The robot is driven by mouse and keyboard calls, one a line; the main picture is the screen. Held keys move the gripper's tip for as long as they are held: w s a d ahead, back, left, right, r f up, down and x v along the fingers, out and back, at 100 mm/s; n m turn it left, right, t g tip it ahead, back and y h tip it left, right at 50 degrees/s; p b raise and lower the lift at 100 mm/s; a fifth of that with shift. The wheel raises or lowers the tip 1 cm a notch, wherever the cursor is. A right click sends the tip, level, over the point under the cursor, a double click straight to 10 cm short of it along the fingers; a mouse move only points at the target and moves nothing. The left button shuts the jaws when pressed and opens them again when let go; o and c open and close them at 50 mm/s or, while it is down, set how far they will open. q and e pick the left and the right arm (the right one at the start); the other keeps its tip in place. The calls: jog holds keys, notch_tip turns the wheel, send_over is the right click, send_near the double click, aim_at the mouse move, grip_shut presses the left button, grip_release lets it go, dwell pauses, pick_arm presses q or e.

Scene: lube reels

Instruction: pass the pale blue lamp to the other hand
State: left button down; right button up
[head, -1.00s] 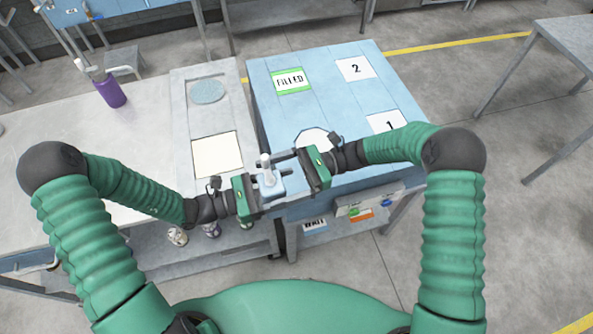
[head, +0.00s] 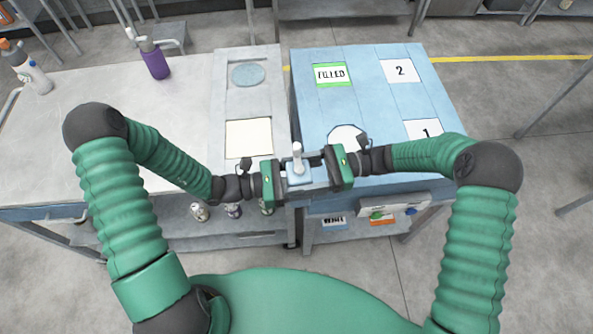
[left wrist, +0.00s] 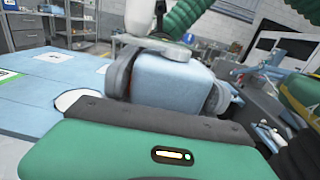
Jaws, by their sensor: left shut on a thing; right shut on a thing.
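The pale blue lamp (head: 298,172) is held up between my two grippers in the head view. It has a boxy pale blue base and an upright whitish post. My left gripper (head: 305,178) reaches in from the left and is shut on the lamp's base. My right gripper (head: 293,174) reaches in from the right and is also shut on it. The fingers overlap around the base and partly hide it.
Below and beyond is a blue table (head: 375,110) with a FILLED card (head: 331,74) and cards 2 (head: 402,69) and 1 (head: 424,130). A grey bench (head: 95,110) on the left carries a purple bottle (head: 155,62). A cream square (head: 248,138) and pale blue disc (head: 249,74) lie between.

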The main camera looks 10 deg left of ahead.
pick_arm(q)
jog(key=shift+s+d, duration=0.3)
jog(key=shift+s, duration=0.05)
pick_arm(e)
jog(key=shift+w, duration=0.35)
jog(key=shift+c, duration=1.1)
pick_arm(q)
jog(key=c, duration=0.5)
grip_release()
jog(key=shift+r, duration=0.1)
pick_arm(e)
jog(key=shift+r, duration=0.1)
grip_shut()
pick_arm(q)
jog(key=shift+o, duration=1.1)
jog(key=shift+w, duration=0.1)
pick_arm(e)
jog(key=shift+s, duration=0.1)
pick_arm(q)
jog(key=shift+a, duration=0.15)
